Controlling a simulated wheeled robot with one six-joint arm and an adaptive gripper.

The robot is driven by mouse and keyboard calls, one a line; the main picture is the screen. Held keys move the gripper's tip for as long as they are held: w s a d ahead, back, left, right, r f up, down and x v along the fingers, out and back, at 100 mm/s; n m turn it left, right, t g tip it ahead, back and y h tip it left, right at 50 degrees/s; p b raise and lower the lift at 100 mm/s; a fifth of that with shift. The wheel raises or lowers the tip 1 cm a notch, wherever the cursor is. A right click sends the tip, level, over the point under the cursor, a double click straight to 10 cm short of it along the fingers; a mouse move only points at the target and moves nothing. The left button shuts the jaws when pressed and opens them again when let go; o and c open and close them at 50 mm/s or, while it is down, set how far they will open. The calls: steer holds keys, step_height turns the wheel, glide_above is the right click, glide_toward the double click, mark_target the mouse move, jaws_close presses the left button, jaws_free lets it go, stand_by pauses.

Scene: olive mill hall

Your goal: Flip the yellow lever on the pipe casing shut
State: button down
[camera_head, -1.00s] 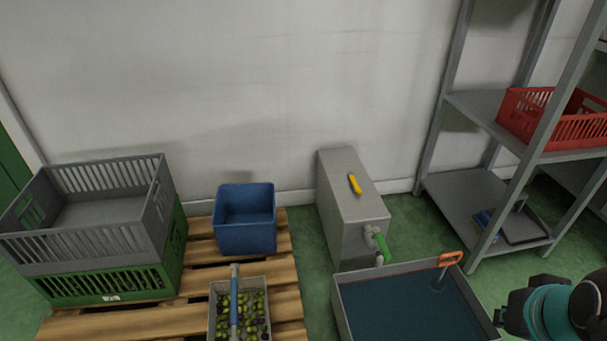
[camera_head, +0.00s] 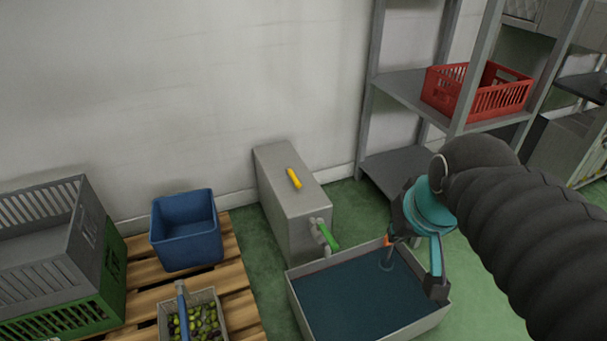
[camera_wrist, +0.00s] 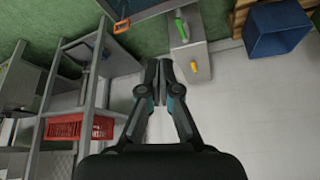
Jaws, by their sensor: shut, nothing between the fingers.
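The yellow lever (camera_head: 294,178) lies on top of the grey pipe casing (camera_head: 285,218), which stands on the floor near the wall. In the wrist view the yellow lever (camera_wrist: 194,66) shows on the casing (camera_wrist: 200,55), to the right of and beyond my fingertips. A green-handled valve (camera_head: 327,238) sits on the casing's front end. My gripper shows in the wrist view (camera_wrist: 162,64), shut and empty, with its fingertips together. It is apart from the lever. In the head view my arm reaches in from the right, above the water basin.
A basin of dark liquid (camera_head: 300,290) stands in front of the casing. A blue bin (camera_head: 188,255) and a crate of olives (camera_head: 168,327) are on the pallet at left. A metal shelf (camera_head: 400,88) with a red crate (camera_head: 478,100) stands at right.

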steer(key=w+a+n+g+y, duration=0.1)
steer(key=w+a, duration=0.1)
steer(key=w, duration=1.2)
steer(key=w+a+n+g+y, duration=0.1)
steer(key=w+a+n, duration=0.1)
steer(key=w, duration=1.2)
steer(key=w+a+f+n+g+y+p, duration=0.1)
steer(key=w+a+f, duration=0.3)
steer(key=w+f, duration=1.2)
steer(key=w+y, duration=0.1)
steer(key=w, duration=0.3)
steer(key=shift+f+n+y, duration=0.25)
steer(key=shift+n+y, duration=0.15)
